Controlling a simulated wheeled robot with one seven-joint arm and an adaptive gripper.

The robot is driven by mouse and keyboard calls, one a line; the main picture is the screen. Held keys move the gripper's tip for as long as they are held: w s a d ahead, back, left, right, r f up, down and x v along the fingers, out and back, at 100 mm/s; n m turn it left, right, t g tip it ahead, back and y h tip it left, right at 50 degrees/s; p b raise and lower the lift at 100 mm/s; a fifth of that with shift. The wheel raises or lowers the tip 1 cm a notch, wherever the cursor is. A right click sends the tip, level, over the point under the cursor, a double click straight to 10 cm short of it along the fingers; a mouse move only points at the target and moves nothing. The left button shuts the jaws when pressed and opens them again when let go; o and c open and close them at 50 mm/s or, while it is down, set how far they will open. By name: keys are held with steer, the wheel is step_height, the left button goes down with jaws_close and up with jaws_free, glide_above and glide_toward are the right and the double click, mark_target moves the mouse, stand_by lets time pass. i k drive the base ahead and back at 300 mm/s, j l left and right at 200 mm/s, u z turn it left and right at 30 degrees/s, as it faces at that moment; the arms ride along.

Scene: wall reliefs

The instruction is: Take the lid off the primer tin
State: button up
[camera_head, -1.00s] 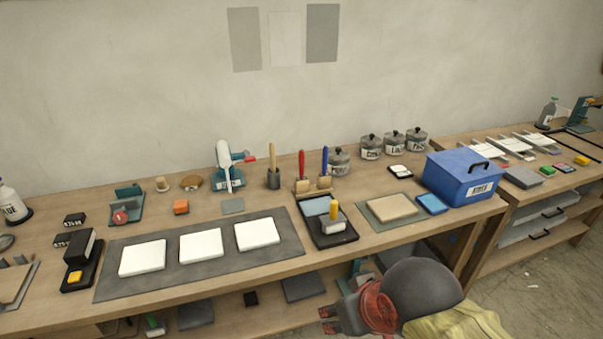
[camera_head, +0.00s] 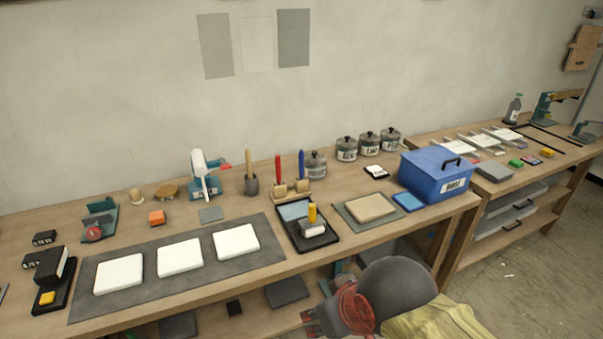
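Several grey tins with dark knobbed lids stand at the back of the workbench. One tin (camera_head: 315,165) is behind the brush holder; a group of three, a left tin (camera_head: 346,149), a middle tin (camera_head: 369,144) and a right tin (camera_head: 390,140), stands further right. All have lids on. Their labels are too small to read, so I cannot tell which is the primer tin. My gripper (camera_head: 309,321) is low at the front edge of the bench, well short of the tins. Its fingers look apart, with nothing between them.
A blue box (camera_head: 436,176) with a handle stands right of the tins. Brushes in a holder (camera_head: 291,194), a black roller tray (camera_head: 306,234) and a tan board (camera_head: 370,207) lie between my gripper and the tins. White tiles (camera_head: 180,257) lie on a grey mat at left.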

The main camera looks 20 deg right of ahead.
mark_target(314, 157)
steer(key=i+l+u, duration=0.1)
steer(key=i+l, duration=0.4)
steer(key=l, duration=0.25)
steer(key=i+l+u, duration=0.15)
steer(key=l, duration=0.25)
steer(key=i+l, duration=0.35)
steer(key=i+l+u, duration=0.15)
steer(key=l, duration=0.3)
steer(key=i, duration=0.1)
